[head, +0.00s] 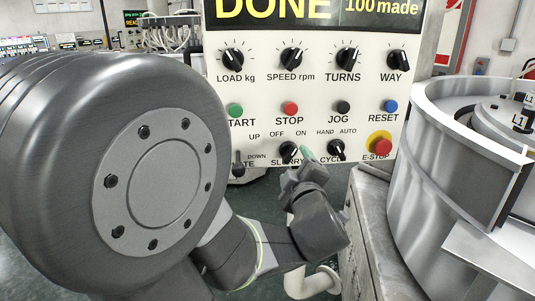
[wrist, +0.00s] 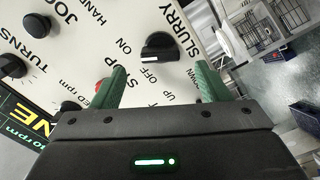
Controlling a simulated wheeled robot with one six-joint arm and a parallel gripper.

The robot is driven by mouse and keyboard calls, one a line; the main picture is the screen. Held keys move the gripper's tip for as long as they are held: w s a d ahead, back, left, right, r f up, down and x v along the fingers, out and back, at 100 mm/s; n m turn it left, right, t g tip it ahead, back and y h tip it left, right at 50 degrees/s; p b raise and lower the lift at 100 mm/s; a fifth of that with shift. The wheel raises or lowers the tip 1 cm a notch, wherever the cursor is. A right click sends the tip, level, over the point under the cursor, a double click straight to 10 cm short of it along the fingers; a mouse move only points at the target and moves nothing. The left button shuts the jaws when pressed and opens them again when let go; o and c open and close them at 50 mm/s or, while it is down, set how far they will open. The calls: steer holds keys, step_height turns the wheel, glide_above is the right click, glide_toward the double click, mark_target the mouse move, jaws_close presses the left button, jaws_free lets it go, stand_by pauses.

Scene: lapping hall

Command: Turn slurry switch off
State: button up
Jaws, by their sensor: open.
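The slurry switch (head: 288,150) is a black rotary knob low on the cream control panel, with OFF at its upper left and ON at its upper right. In the wrist view the knob (wrist: 160,46) shows a white mark on its side facing the OFF and ON words; I cannot tell which word it points to. My gripper (head: 306,160) is in front of the panel just right of the knob in the head view. In the wrist view its green fingers (wrist: 158,76) are open and empty, with the knob beyond the gap between their tips. No contact shows.
The cycle switch (head: 336,150) and red E-stop (head: 382,146) are to the right. START, STOP (head: 290,108), JOG and RESET buttons are above. A large metal drum machine (head: 430,180) stands close on the right, and a grey cabinet (head: 368,235) is below the panel.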

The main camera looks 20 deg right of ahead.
mark_target(291, 156)
steer(key=x, duration=0.6)
steer(key=shift+w, duration=0.15)
steer(key=c, duration=1)
